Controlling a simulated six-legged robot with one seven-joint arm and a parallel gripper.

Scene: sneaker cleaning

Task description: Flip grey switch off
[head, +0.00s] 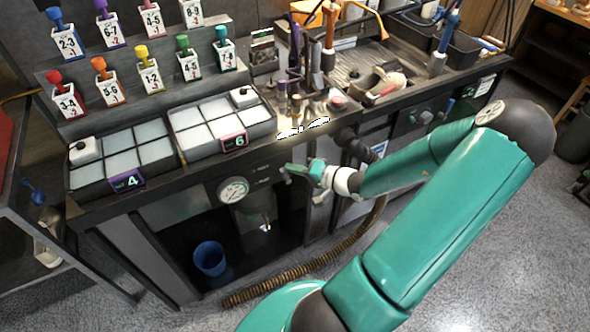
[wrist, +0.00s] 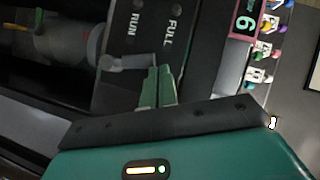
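My gripper (head: 288,169) is at the dark front panel of the workbench, below the tray marked 6. In the wrist view its two green fingers (wrist: 160,72) lie close together, with only a thin line between them. A small grey lever (wrist: 125,62), seemingly the grey switch, sticks out from the left, and its end meets or overlaps the fingertips. I cannot tell whether they touch. The panel (wrist: 140,35) behind bears the words RUN and FULL, each beside a dark round spot. In the head view the switch is too small to make out.
A round gauge (head: 233,190) sits on the bench front left of my gripper. A blue bucket (head: 210,258) and a ribbed brown hose (head: 300,270) are below. Trays marked 4 (head: 127,181) and 6 (head: 234,142) stand on top. The grey floor (head: 500,240) at right is clear.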

